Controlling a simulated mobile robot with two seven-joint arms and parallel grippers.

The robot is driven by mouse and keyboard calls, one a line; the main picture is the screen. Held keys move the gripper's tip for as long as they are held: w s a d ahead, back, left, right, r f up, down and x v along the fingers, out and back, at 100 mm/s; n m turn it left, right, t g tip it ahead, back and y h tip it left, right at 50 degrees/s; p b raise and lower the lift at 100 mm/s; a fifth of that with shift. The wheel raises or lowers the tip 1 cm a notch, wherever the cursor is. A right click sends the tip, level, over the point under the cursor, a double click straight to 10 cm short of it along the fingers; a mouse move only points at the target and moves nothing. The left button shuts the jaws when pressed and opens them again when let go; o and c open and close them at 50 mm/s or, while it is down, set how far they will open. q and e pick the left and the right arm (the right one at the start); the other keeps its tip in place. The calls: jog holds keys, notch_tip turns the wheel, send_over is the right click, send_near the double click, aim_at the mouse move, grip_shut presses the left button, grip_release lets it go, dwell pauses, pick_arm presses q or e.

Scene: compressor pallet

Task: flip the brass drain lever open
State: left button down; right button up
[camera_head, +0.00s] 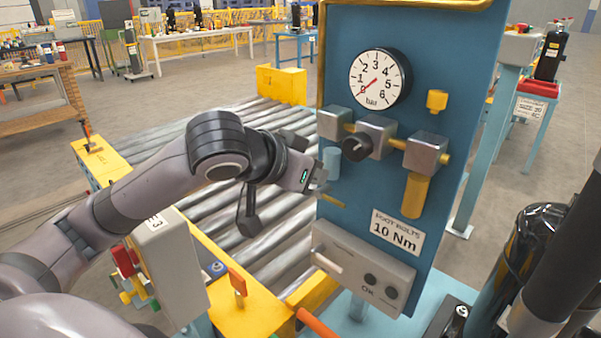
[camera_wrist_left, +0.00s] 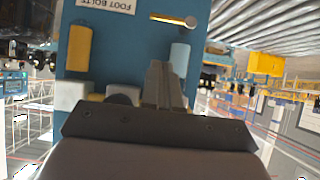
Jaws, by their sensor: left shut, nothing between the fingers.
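The brass drain lever (camera_head: 333,201) shows as a short brass bar low on the left side of the blue panel (camera_head: 455,85), under a pale blue cylinder (camera_head: 331,163). In the left wrist view, which is upside down, the lever (camera_wrist_left: 170,19) lies roughly crosswise, with a round silvery end at the right. My left gripper (camera_head: 320,177) is shut and empty, close to the panel's left edge, beside the pale blue cylinder and a little above the lever. In the wrist view its fingertips (camera_wrist_left: 163,68) point toward the lever, with a gap between. My right gripper is not in view.
The panel carries a gauge (camera_head: 377,78), metal blocks (camera_head: 375,135), a yellow cylinder (camera_head: 415,196), a "FOOT BOLTS 10 Nm" label (camera_head: 396,232) and a grey box (camera_head: 362,270) below. A roller conveyor (camera_head: 280,235) runs behind and under my left arm.

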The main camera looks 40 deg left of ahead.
aim_at(327, 194)
pick_arm(q)
jog(key=shift+w+d+f+b, duration=0.1)
jog(key=shift+w+f+b, duration=0.1)
jog(key=shift+w+f, duration=0.7)
jog(key=shift+w+d+f+b, duration=0.15)
jog(key=shift+w+f, duration=0.3)
jog(key=shift+f, duration=0.7)
jog(key=shift+w+d+f+b, duration=0.1)
jog(key=shift+w+f+b, duration=0.15)
jog(key=shift+w+f, duration=0.65)
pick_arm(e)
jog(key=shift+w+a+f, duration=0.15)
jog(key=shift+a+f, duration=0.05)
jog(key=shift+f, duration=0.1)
pick_arm(q)
jog(key=shift+s+f, duration=0.1)
jog(key=shift+s, duration=0.05)
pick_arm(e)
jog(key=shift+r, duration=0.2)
